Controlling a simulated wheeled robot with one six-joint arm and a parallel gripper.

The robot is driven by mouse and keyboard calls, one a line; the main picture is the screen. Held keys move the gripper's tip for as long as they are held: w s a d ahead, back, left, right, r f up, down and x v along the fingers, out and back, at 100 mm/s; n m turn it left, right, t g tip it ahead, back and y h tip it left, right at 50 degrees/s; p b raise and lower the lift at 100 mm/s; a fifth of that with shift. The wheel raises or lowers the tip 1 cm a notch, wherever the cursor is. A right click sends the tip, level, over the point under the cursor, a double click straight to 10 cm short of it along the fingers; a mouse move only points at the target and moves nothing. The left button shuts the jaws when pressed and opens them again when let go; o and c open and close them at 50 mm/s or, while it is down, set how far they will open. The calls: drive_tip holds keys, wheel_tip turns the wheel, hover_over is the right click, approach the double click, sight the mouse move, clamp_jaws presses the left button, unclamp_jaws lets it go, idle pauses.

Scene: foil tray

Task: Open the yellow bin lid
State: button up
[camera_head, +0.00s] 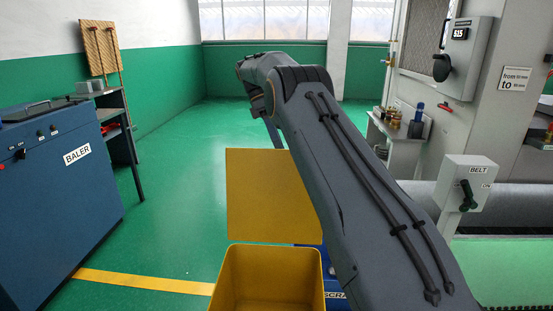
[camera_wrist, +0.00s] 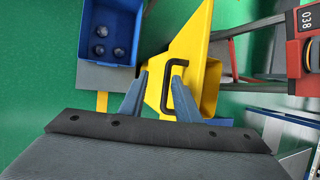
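The yellow bin (camera_head: 232,283) stands at the bottom centre of the head view, and its inside shows. Its yellow lid (camera_head: 265,195) stands raised behind the opening. In the wrist view the lid (camera_wrist: 189,45) is seen at a steep slant, with part of the bin (camera_wrist: 210,88) to its right. A dark, C-shaped handle (camera_wrist: 164,92) is on the lid. My gripper (camera_wrist: 160,75) has its two blue fingers apart, with the handle's long bar between them and gaps visible. I cannot tell whether a finger touches the handle. In the head view my arm hides the gripper.
A blue box (camera_wrist: 84,30) with several dark balls lies left of the lid in the wrist view. A blue baler (camera_head: 60,205) stands left, and a belt switch box (camera_head: 463,180) stands right. Green floor (camera_head: 175,200) is clear between baler and bin.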

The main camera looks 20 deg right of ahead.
drive_tip(key=r, duration=0.4)
drive_tip(key=shift+s+p, duration=0.2)
drive_tip(key=shift+p, duration=0.2)
